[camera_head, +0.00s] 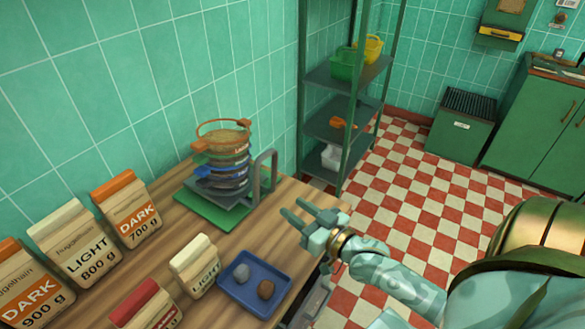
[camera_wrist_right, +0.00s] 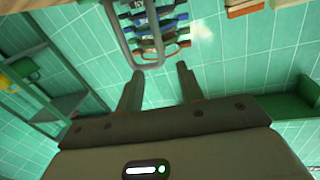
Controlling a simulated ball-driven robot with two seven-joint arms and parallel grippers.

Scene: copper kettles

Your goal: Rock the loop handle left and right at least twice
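A grey loop handle (camera_head: 274,168) stands upright at the right side of a stack of coloured rings (camera_head: 222,160) on a green base (camera_head: 205,210), on the wooden counter. In the right wrist view the loop handle (camera_wrist_right: 147,66) shows ahead of the fingertips, in front of the stack. My right gripper (camera_head: 292,210) is open and empty, to the right of and nearer than the handle, apart from it. Its two fingers (camera_wrist_right: 159,70) are spread in the wrist view. My left gripper is not in view.
A blue tray (camera_head: 262,302) holds two stones. A small LIGHT carton (camera_head: 195,266) stands beside it. Several larger cartons (camera_head: 75,245) line the left. A green shelf rack (camera_head: 345,85) stands behind the counter's far end.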

